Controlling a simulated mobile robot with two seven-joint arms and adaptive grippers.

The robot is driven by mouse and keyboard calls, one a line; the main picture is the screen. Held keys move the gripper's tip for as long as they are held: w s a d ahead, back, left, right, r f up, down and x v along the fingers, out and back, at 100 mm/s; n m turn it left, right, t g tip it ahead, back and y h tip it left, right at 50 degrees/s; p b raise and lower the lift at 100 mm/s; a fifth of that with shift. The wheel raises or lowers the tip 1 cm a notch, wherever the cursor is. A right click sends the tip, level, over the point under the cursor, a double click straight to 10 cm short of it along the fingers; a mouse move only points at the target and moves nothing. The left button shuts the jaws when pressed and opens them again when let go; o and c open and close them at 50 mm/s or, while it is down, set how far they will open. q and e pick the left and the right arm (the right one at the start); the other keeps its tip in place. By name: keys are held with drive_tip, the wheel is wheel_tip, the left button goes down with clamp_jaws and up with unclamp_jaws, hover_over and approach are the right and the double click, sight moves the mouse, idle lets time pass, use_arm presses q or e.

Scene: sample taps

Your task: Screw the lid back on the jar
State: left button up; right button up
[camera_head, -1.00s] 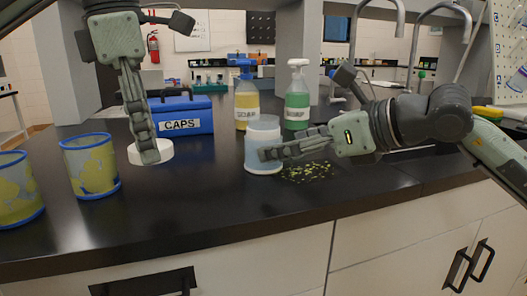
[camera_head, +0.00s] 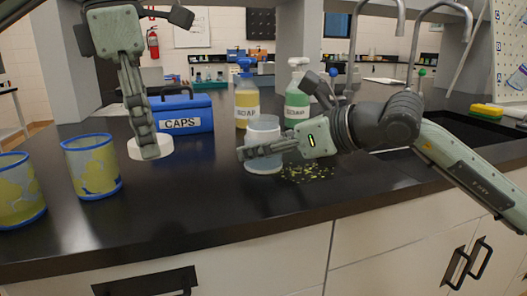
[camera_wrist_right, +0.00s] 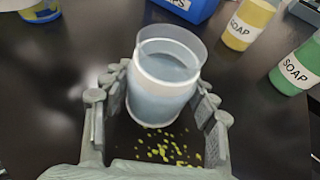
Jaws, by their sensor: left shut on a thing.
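The jar (camera_head: 263,133) is an open, upright, translucent pale blue container on the black bench; it also shows in the right wrist view (camera_wrist_right: 162,90). A round white lid (camera_head: 164,147) is in my left gripper (camera_head: 147,154), which is shut on it, to the left of the jar. My right gripper (camera_head: 252,153) reaches in from the right at the jar's lower part. In the right wrist view it (camera_wrist_right: 155,120) is open, with a finger on each side of the jar and gaps visible beside the wall. One left finger hides part of the lid.
A blue CAPS box (camera_head: 195,112) stands behind the lid. Soap bottles, yellow (camera_head: 246,103) and green (camera_head: 296,103), stand behind the jar. Yellow-green flakes (camera_head: 308,173) lie right of it. Two blue-rimmed cups, one here (camera_head: 92,168), stand at left. The bench front is clear.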

sight(276, 121)
drive_tip(key=c, duration=0.7)
drive_tip(key=shift+r, duration=0.1)
drive_tip(key=shift+r, duration=0.55)
wheel_tip(276, 121, up, 3)
drive_tip(key=shift+f, duration=0.1)
drive_tip(key=s+a+r, duration=0.7)
drive_tip(key=a, duration=0.2)
drive_tip(key=shift+s+b, duration=0.35)
drive_tip(key=shift+b, duration=0.05)
drive_tip(key=shift+d, duration=0.1)
